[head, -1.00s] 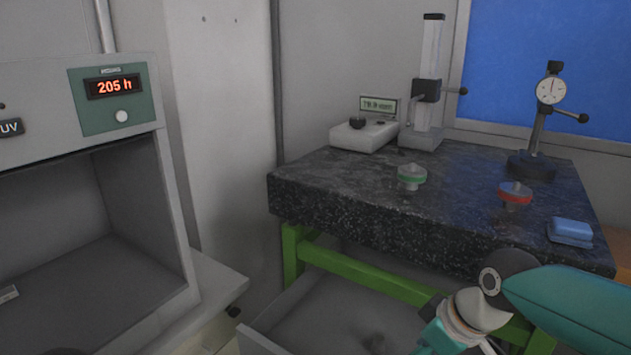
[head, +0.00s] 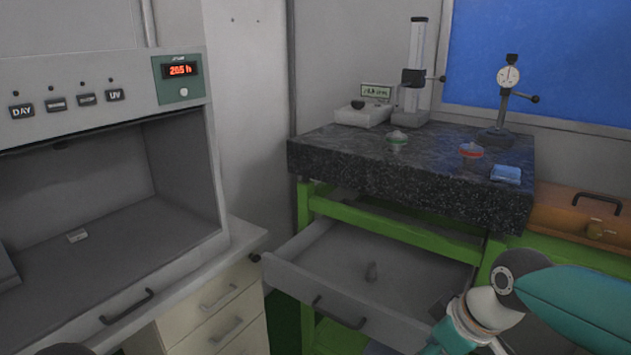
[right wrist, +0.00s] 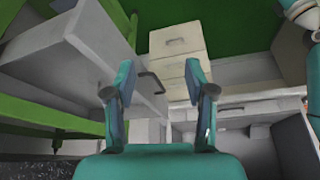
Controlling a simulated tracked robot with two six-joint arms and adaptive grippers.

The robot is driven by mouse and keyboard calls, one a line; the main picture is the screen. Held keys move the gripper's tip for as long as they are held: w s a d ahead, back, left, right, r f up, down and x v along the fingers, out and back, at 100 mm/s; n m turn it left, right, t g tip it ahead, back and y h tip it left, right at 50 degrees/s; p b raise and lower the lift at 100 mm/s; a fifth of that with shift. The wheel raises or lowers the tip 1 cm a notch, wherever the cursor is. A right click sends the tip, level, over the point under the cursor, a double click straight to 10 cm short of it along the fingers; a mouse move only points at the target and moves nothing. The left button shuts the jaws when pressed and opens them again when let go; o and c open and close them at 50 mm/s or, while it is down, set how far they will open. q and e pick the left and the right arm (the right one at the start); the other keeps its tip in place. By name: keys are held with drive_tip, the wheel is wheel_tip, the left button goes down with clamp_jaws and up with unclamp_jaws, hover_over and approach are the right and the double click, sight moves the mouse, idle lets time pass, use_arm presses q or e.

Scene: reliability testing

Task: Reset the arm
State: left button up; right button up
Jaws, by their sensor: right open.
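My right arm shows at the lower right of the head view, but its gripper is outside that picture. In the right wrist view my right gripper (right wrist: 160,95) is open, with its two teal fingers apart and nothing between them. Beyond the fingers are a beige drawer cabinet (right wrist: 178,42) and an open grey drawer (right wrist: 95,35). My left gripper is not in view.
The granite table (head: 400,175) holds a green-ringed piece (head: 397,141), a red-ringed piece (head: 471,151), a blue block (head: 506,174), a dial gauge stand (head: 508,78) and a height gauge (head: 415,75). An open light cabinet (head: 130,118) stands left. A wooden box (head: 575,212) is at right.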

drive_tip(key=s+f+m+g+p, duration=0.1)
drive_tip(key=s+f+g+p, duration=0.2)
drive_tip(key=f, duration=0.4)
drive_tip(key=s+f+m+g+p, duration=0.1)
drive_tip(key=s+f+g+p, duration=0.15)
drive_tip(key=f, duration=0.45)
drive_tip(key=s+a+f+m+y+p, duration=0.1)
drive_tip(key=s+a+f+m+p, duration=0.15)
drive_tip(key=s+f, duration=0.45)
drive_tip(key=s+a+f+m+y+p, duration=0.1)
drive_tip(key=s+a+f+m+p, duration=0.2)
drive_tip(key=s+f, duration=0.4)
use_arm(q)
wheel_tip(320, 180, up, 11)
drive_tip(key=b, duration=0.1)
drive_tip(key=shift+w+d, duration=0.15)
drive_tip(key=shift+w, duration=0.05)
use_arm(e)
drive_tip(key=w+m+t, duration=0.1)
drive_tip(key=w+m, duration=0.1)
drive_tip(key=w+m+t, duration=0.1)
drive_tip(key=shift+w+d+r+t+h, duration=0.1)
drive_tip(key=shift+w+r+t+h, duration=0.15)
drive_tip(key=shift+w+t+h, duration=0.15)
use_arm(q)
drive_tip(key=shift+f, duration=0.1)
